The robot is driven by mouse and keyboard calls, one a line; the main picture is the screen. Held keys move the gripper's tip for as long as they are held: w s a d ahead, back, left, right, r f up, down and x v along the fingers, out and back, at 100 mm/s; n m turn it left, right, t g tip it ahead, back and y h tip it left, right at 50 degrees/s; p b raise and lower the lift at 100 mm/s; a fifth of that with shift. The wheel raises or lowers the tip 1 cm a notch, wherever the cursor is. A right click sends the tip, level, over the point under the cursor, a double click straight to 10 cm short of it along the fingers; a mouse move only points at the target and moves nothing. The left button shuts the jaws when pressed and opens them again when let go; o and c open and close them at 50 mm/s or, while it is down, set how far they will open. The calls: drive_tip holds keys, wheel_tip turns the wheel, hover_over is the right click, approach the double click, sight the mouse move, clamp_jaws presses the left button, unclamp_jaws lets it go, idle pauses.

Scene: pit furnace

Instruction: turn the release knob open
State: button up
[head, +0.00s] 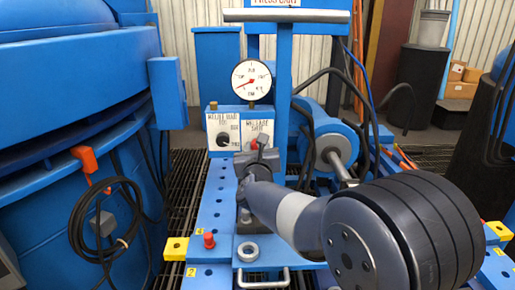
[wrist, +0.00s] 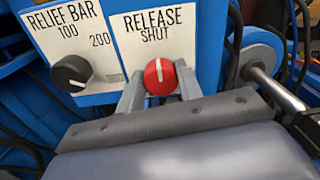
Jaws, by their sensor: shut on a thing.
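The release knob (wrist: 160,76) is a round red knob with a white line, on a white label reading RELEASE and SHUT. Its line points roughly straight up, toward the word SHUT. My gripper (wrist: 159,88) has one grey finger on each side of the knob and is shut on it. In the head view my gripper (head: 257,160) is at the lower part of the right label plate, and only a bit of the red knob (head: 254,144) shows. The lower part of the knob and the finger contact are partly hidden.
Left of it is a black relief knob (wrist: 72,73) on its own label. A pressure gauge (head: 251,80) stands above the panel. A blue cylinder (head: 325,140) with black hoses is close on the right. A blue post (head: 283,80) rises behind my gripper.

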drive_tip(key=shift+c, duration=1.2)
